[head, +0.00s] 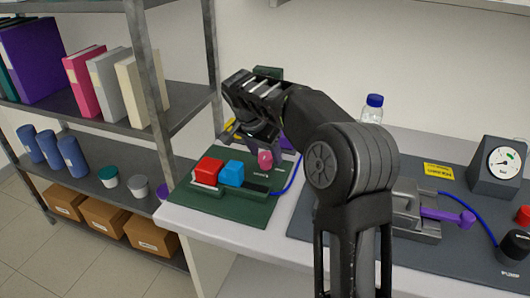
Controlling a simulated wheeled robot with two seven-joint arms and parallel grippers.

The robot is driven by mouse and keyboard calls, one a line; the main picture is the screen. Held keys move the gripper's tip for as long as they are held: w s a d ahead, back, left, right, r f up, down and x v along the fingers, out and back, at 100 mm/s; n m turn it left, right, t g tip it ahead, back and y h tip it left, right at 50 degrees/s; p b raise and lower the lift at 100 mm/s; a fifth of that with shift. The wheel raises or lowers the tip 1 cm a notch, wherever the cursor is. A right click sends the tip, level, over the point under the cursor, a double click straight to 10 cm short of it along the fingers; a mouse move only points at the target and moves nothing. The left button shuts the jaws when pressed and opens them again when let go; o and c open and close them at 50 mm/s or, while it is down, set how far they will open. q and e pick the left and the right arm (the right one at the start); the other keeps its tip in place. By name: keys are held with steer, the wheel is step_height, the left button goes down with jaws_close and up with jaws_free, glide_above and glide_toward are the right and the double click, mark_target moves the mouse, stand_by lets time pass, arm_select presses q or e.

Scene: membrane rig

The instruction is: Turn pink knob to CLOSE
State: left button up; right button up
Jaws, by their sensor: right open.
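The pink knob (265,160) stands at the back of the green board (235,208), just right of the blue block. A small label in front of it is too small to read. My right gripper (247,142) is open, above and slightly left of the pink knob, pointing down. Its fingers are partly hidden by its own body, and I cannot tell whether they touch the knob. My right arm hides part of the rig behind it. My left gripper is not in view.
A red block (208,170) and a blue block (231,173) sit on the green board, left of the knob. A blue tube runs right of it. A clear bottle (371,109), a purple lever (447,215) and a gauge (503,162) stand to the right. Shelves (110,118) are at left.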

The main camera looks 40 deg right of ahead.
steer(key=v, duration=0.8)
steer(key=shift+f, duration=0.1)
stand_by(0.4)
